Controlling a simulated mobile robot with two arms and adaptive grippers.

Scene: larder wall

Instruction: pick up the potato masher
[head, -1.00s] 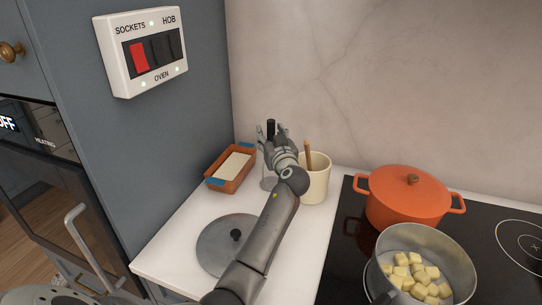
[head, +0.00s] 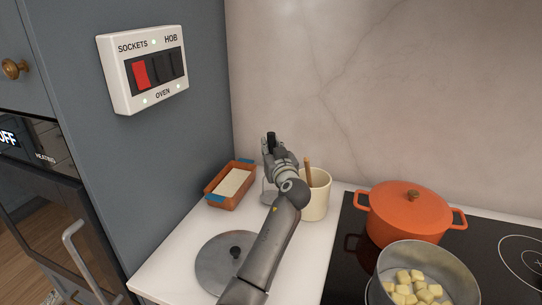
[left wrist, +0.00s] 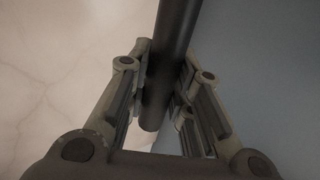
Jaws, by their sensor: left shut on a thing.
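The potato masher stands upright on the worktop, beside the utensil pot; its black handle (head: 271,137) sticks up above my left gripper (head: 269,149). Its lower grey part shows partly below the gripper and is mostly hidden by it. My left gripper is shut on the handle. In the left wrist view the dark handle (left wrist: 172,45) runs between the two fingers (left wrist: 160,90), which press on it from both sides. My right gripper is not in view.
A cream pot (head: 317,199) with a wooden utensil stands just right of the gripper. A terracotta dish (head: 217,200) is to the left. A grey lid (head: 214,265) lies in front. An orange casserole (head: 400,220) and a pan of potato cubes (head: 455,275) are on the hob.

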